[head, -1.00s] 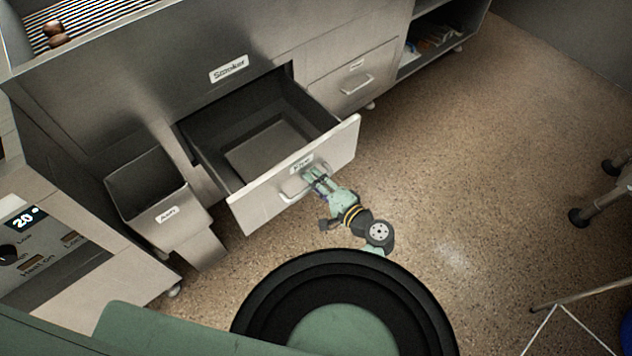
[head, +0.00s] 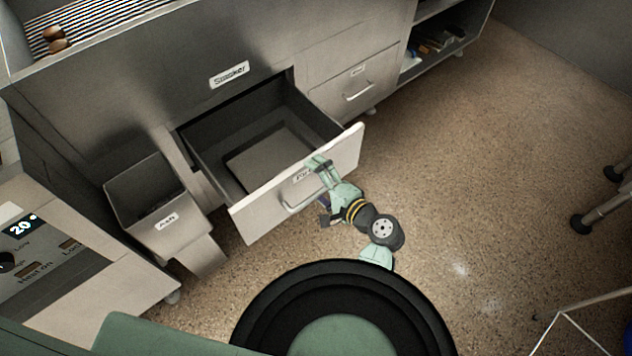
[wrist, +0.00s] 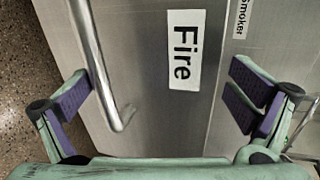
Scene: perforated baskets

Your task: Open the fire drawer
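The fire drawer (head: 345,153) is pulled well out from under the smoker panel, and its empty inside shows in the head view. Its front carries a "Fire" label, clear in the wrist view (wrist: 182,50), and a metal bar handle (head: 299,200). My gripper (head: 316,178) is at the drawer front, near the label and the right end of the handle. In the wrist view my gripper (wrist: 160,95) has its purple-padded fingers wide apart. The handle (wrist: 100,65) runs between them, nearer the left finger, and is not clasped.
An ash bin (head: 145,200) stands left of the drawer. A smaller closed drawer (head: 352,88) is to the right, with an open shelf (head: 440,42) beyond it. Metal legs (head: 600,208) stand at the far right. The floor (head: 490,160) right of the drawer is clear.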

